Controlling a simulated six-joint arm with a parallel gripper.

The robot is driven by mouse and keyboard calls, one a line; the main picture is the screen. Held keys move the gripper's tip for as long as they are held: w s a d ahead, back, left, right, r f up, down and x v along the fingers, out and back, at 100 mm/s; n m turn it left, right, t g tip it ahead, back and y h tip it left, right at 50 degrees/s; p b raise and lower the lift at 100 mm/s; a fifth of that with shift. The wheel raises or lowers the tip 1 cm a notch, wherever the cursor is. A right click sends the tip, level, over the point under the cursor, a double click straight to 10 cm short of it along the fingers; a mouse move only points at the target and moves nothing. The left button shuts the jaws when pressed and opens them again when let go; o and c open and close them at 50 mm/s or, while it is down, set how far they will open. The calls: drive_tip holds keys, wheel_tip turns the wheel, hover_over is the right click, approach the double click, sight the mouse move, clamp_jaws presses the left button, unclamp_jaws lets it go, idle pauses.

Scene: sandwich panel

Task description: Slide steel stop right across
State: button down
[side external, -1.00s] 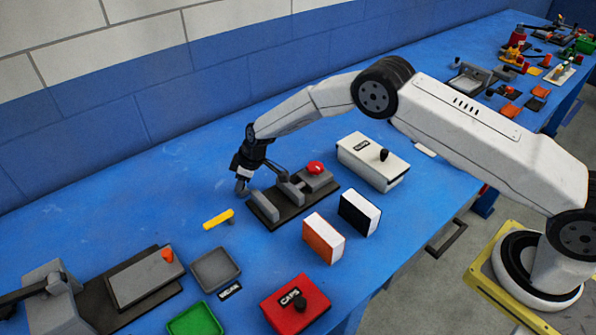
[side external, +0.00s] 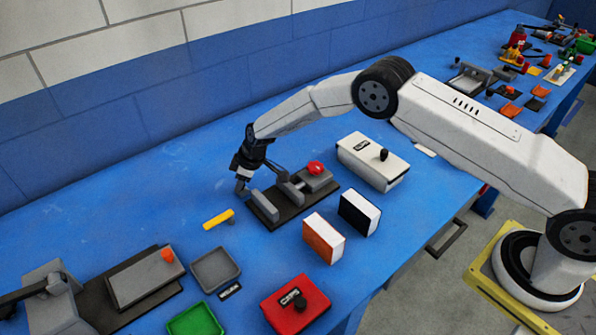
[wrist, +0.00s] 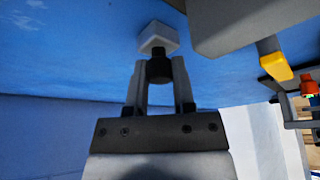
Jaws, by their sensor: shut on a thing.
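My gripper (side external: 242,186) points down at the left, wall-side end of a dark fixture plate (side external: 262,208) with grey blocks on it. In the wrist view my gripper (wrist: 159,80) is shut on a black knob (wrist: 159,69) joined to a small pale grey steel block (wrist: 158,38), which looks like the steel stop. In the side view the stop is largely hidden by the fingers, and I cannot tell its exact contact with the fixture. A red knob (side external: 315,168) tops the fixture's right end.
An orange-sided block (side external: 322,240) and a black-sided block (side external: 358,215) stand in front. A yellow bar (side external: 218,220) lies left. A grey tray (side external: 215,270) and red box (side external: 290,310) are nearer.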

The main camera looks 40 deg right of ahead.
sight(258, 181)
drive_tip(key=d, duration=0.7)
drive_tip(key=shift+d, duration=0.3)
drive_tip(key=shift+c, duration=2.3)
unclamp_jaws()
drive_tip(key=shift+r, duration=0.1)
drive_tip(key=shift+s+d+r, duration=0.15)
drive_tip(key=shift+s+r, duration=0.05)
drive_tip(key=shift+r, duration=0.45)
drive_tip(key=v, duration=0.6)
